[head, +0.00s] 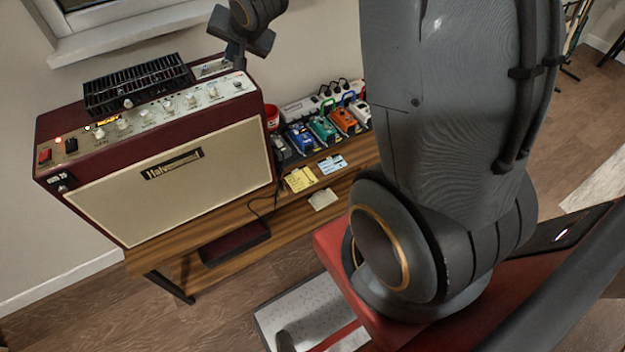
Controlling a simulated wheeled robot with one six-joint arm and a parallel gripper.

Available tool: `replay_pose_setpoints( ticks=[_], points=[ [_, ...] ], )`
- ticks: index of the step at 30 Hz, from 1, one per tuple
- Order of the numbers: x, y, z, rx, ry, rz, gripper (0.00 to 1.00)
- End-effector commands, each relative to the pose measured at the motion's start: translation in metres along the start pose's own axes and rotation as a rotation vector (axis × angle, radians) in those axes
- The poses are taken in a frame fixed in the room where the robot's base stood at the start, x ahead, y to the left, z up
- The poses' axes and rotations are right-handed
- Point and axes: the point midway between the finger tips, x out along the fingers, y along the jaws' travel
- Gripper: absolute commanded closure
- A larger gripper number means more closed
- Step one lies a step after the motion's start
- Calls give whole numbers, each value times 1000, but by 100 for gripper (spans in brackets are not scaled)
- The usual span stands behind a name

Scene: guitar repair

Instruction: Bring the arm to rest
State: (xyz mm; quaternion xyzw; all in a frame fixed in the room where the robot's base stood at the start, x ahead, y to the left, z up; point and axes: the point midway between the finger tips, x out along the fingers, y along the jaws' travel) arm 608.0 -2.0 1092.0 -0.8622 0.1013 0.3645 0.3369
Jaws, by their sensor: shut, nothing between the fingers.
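My arm fills the right side of the head view, with its large grey links and a gold-ringed joint in front of the room. My gripper (240,64) shows at the top, left of the big link, below another gold-ringed joint. It points down, with its fingers shut and empty. In the picture it lies over the back right end of the amplifier (168,175). I cannot tell whether it touches the amplifier or how far above it is.
The maroon and cream amplifier stands on a wooden bench (190,255). A black slatted unit (138,84) is on its top. Several coloured pedals (325,128), a red cup (272,117), a power strip (303,103) and a yellow note (300,179) are to its right. The window sill (130,32) is behind.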

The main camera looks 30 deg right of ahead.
Motion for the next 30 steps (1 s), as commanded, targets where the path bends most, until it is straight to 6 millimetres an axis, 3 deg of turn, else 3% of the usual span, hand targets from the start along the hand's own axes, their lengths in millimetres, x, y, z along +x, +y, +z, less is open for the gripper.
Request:
replay_pose_setpoints(
  ticks=[6, 23, 26, 30],
  points=[
    [-12, -8, -8, 0, 0, 0, 100],
    [-11, -5, -5, -9, -4, 9, 100],
    [-14, 10, 7, -65, -28, 55, 100],
    [-27, 54, 49, -235, -137, 182, 100]
  ],
)
